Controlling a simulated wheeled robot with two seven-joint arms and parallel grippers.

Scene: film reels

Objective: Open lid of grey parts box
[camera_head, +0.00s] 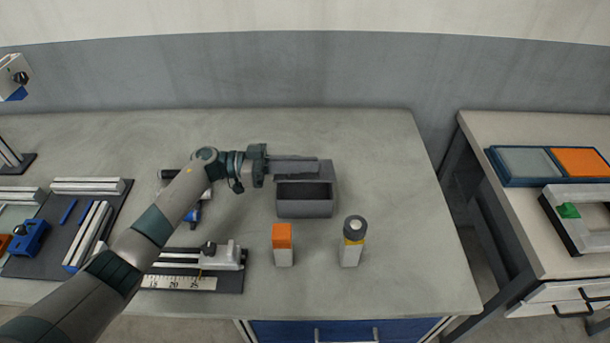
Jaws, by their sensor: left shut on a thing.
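The grey parts box (305,209) stands on the workbench right of my left arm. My left gripper (308,161) reaches in from the left along the upper edge of the box and is shut on the lid. The fingers hide part of the lid, and the exact grip is too small to make out. My right gripper is not in view.
An orange-and-white block (283,245) and a white-and-yellow piece with a dark round top (353,240) stand in front of the box. A ruler fixture (200,275) lies under my arm's right side. The workbench (390,150) is clear right of the box. Another table (490,140) stands at right.

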